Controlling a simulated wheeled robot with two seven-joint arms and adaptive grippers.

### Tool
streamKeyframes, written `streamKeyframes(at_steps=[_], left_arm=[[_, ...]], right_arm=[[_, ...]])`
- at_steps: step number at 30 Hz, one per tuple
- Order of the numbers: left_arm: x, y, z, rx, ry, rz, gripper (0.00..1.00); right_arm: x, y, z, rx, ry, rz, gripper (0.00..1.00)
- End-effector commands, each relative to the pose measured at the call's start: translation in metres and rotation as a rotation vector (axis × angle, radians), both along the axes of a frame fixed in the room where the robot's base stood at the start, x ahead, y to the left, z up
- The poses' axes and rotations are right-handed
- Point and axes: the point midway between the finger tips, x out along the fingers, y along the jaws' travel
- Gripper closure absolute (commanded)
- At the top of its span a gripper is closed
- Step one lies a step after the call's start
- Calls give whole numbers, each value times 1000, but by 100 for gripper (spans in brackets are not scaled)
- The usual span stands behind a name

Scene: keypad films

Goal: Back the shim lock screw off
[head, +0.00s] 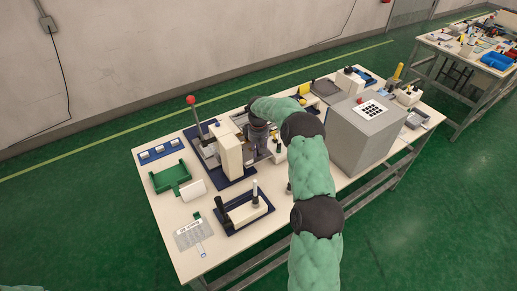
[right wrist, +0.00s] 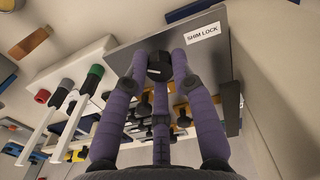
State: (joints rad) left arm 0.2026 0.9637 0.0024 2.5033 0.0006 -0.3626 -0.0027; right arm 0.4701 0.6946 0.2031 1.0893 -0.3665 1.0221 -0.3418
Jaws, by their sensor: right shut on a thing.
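The shim lock screw (right wrist: 160,66) shows in the right wrist view as a dark knob, next to a white label reading SHIM LOCK (right wrist: 203,33) on a grey metal plate (right wrist: 215,55). My right gripper (right wrist: 162,78) has its purple fingers closed around the knob, and its tips reach the plate. In the head view my right gripper (head: 258,134) is at the fixture behind the cream block (head: 229,150), and the screw is hidden there by the gripper and arm. My left gripper is in neither view.
A large grey box with a keypad (head: 366,132) stands right of my right arm. A red-knobbed lever (head: 191,100) rises left of the gripper.

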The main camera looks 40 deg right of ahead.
Motion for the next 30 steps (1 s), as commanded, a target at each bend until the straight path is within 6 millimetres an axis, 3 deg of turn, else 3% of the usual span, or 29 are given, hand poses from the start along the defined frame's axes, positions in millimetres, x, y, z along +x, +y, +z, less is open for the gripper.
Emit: streamKeyframes(at_steps=[30], left_arm=[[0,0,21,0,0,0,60]], right_arm=[[1,0,0,-2,-1,963,100]])
